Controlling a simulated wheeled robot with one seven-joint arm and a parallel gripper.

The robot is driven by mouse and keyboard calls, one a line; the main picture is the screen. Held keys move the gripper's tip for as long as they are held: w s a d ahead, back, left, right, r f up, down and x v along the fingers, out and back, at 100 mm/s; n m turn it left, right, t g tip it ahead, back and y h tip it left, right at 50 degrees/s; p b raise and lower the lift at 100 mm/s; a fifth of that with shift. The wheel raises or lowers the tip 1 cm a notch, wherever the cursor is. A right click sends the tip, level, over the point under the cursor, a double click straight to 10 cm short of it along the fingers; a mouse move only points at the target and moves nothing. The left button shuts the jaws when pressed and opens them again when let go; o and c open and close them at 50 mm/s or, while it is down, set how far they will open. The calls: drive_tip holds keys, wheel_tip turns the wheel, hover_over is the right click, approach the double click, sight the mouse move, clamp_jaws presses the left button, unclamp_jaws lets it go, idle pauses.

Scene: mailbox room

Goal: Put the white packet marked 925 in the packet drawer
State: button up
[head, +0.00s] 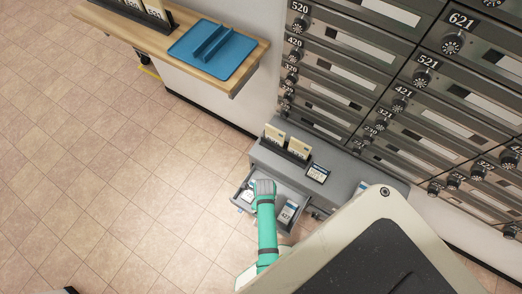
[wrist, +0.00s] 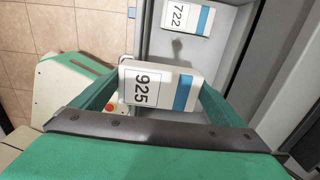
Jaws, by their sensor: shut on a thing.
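The white packet marked 925 (wrist: 160,87) has a blue stripe and shows between the two green fingers of my gripper (wrist: 160,95) in the wrist view. My gripper is shut on it. In the wrist view the packet is over the open grey drawer (wrist: 218,55). In the head view my gripper (head: 263,188) is over the left part of the open drawer (head: 284,225), and the arm hides part of the drawer. I cannot tell how high the packet is above the drawer floor.
A packet marked 722 (wrist: 178,16) lies in the drawer; a packet also shows at the drawer's right in the head view (head: 287,212). The grey cabinet (head: 345,185) carries a card holder (head: 287,147). Mailboxes (head: 345,80) line the wall. A blue tray (head: 215,52) sits on a wooden shelf.

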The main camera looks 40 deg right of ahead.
drive_tip(key=shift+w+d+f, duration=0.25)
drive_tip(key=shift+d+f, duration=0.35)
drive_tip(key=shift+f, duration=0.05)
drive_tip(key=shift+w+d+f, duration=0.25)
drive_tip(key=shift+d+f, duration=0.45)
drive_tip(key=shift+f, duration=0.25)
drive_tip(key=f, duration=0.3)
drive_tip(key=d+f, duration=0.1)
drive_tip(key=f, duration=0.3)
drive_tip(key=w+f, duration=0.1)
drive_tip(key=f, duration=0.2)
drive_tip(key=shift+d+f, duration=0.15)
drive_tip(key=shift+d, duration=0.15)
drive_tip(key=shift+d+f, duration=0.1)
drive_tip(key=shift+f, duration=0.25)
drive_tip(key=shift+s, duration=0.1)
drive_tip(key=o, duration=0.8)
drive_tip(key=shift+r, duration=0.1)
